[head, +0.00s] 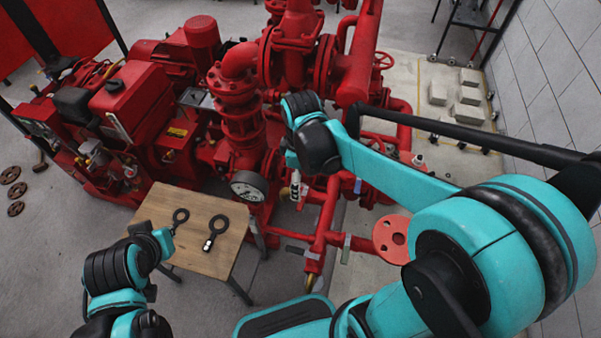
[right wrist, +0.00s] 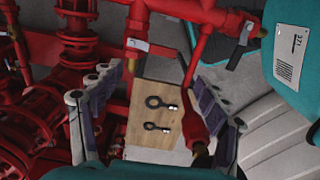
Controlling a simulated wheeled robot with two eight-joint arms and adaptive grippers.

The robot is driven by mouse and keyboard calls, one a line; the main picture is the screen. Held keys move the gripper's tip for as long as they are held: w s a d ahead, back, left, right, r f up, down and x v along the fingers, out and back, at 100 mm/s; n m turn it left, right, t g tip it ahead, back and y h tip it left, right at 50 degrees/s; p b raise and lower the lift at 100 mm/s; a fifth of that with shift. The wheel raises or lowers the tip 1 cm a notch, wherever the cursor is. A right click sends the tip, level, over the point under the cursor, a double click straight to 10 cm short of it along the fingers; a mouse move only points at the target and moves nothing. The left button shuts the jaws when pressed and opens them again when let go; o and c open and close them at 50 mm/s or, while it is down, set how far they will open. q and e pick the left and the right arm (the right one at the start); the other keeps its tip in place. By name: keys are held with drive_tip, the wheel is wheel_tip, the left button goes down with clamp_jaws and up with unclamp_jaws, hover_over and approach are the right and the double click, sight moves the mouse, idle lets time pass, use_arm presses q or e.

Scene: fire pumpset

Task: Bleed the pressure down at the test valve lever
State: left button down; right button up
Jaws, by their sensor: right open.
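Several small levers sit on the red pipework; no label shows which is the test valve lever. In the head view, one grey lever (head: 296,250) and another grey lever (head: 346,248) flank a red drop pipe with a brass end (head: 311,282). My right gripper (head: 295,185) is beside the round pressure gauge (head: 250,186), above these levers.
The wooden table (head: 165,208) holds two dark ring-ended tools (head: 216,228). Red pump pipework (head: 240,110) stands close behind and beside my right gripper. A red round plate (head: 392,238) is to the right.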

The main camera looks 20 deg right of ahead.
wheel_tip(320, 180, up, 2)
drive_tip(key=shift+r, duration=0.2)
idle(0.3)
